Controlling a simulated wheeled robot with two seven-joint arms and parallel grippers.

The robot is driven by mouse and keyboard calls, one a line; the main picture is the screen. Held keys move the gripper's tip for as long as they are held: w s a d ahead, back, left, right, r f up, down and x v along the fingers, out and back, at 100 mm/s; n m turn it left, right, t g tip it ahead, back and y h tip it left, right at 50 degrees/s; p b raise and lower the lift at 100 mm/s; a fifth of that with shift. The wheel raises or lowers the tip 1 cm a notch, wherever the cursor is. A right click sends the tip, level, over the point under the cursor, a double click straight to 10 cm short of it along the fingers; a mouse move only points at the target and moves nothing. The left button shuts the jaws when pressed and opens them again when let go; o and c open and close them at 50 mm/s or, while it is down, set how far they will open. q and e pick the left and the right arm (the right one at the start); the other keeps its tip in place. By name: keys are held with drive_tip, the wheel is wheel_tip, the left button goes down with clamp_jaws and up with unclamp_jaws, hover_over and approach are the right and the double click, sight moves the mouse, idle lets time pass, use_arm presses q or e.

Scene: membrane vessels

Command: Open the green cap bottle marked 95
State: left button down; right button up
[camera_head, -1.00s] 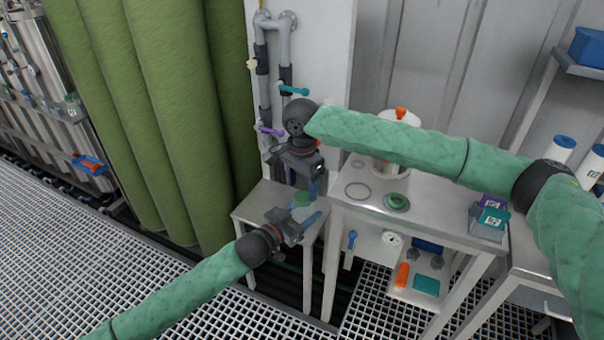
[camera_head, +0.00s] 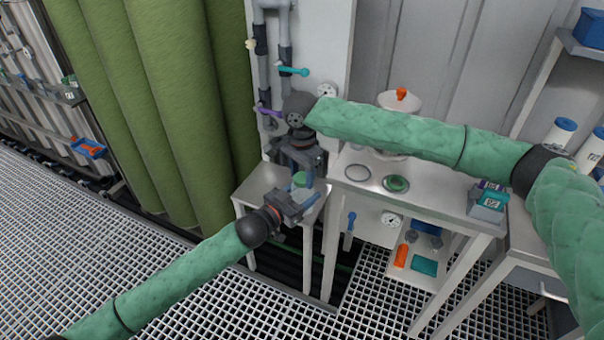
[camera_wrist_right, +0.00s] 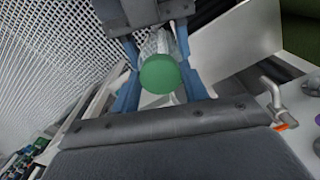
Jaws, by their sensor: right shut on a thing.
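The green cap (camera_head: 299,179) sits on a clear bottle in front of the pipes. In the right wrist view the cap (camera_wrist_right: 160,73) is seen end-on, with the clear bottle body (camera_wrist_right: 160,42) behind it. My right gripper (camera_head: 301,183) comes from above; its blue fingers are closed on both sides of the cap. My left gripper (camera_head: 303,198) reaches in from the lower left, its blue fingers on both sides of the bottle body just below. The bottle appears held over the small table. The mark 95 is not legible.
A small grey table (camera_head: 262,182) stands under the grippers. The larger table (camera_head: 430,205) to the right carries a green ring (camera_head: 396,184), a metal ring (camera_head: 357,172) and a lidded white vessel (camera_head: 398,103). Pipes with a teal valve handle (camera_head: 293,71) rise close behind.

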drive_tip(key=n, duration=0.4)
drive_tip(key=shift+n, duration=0.4)
drive_tip(key=n, duration=0.4)
drive_tip(key=shift+d, duration=0.1)
drive_tip(key=n, duration=0.9)
drive_tip(key=shift+w+d+r, duration=0.1)
drive_tip(key=n, duration=0.5)
drive_tip(key=shift+n, duration=0.3)
drive_tip(key=n, duration=0.4)
drive_tip(key=shift+w, duration=0.1)
use_arm(q)
drive_tip(key=shift+s, duration=0.1)
use_arm(e)
drive_tip(key=n, duration=0.8)
drive_tip(key=shift+w+n, duration=0.1)
drive_tip(key=shift+n, duration=0.2)
